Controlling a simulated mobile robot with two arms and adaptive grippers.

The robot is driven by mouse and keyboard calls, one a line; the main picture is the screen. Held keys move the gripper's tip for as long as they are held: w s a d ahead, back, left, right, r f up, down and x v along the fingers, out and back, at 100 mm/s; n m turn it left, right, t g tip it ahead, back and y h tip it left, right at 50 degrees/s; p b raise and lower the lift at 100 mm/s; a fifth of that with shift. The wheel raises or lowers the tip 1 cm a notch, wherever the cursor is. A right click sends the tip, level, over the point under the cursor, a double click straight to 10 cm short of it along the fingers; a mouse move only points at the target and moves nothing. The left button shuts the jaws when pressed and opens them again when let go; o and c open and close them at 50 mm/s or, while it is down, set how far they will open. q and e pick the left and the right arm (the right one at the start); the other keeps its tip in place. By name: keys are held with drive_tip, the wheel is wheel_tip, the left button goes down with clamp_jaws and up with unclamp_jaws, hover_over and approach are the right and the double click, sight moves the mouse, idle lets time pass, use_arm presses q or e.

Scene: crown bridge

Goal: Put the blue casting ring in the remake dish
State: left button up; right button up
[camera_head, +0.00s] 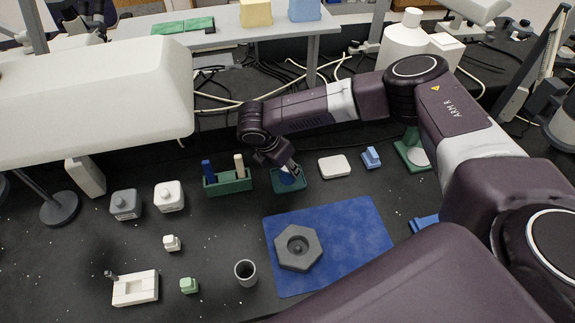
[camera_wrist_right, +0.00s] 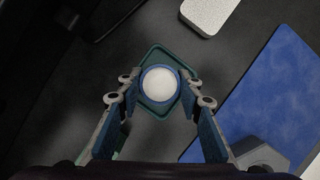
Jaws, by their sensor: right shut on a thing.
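The blue casting ring (camera_wrist_right: 160,69) is round with a white filled top in the right wrist view. My right gripper (camera_wrist_right: 160,90) is shut on it, with a fingertip on either side. The ring lies over the green dish (camera_wrist_right: 143,64), whose rim shows around it; I cannot tell whether it touches the dish floor. In the head view the ring (camera_head: 289,180) and dish (camera_head: 305,171) are partly hidden by my right gripper (camera_head: 290,176). My left gripper is not clearly visible.
A green rack (camera_head: 230,186) with a blue and a cream block stands left of the dish. A white block (camera_head: 334,166) lies to its right. A blue mat (camera_head: 355,230) with a grey hexagonal block (camera_head: 298,248) and a grey cup (camera_head: 246,272) are nearer.

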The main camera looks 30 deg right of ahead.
drive_tip(key=o, duration=1.2)
drive_tip(key=shift+f, duration=0.1)
drive_tip(key=b+v, duration=0.1)
drive_tip(key=v, duration=1.1)
drive_tip(key=shift+s, duration=0.1)
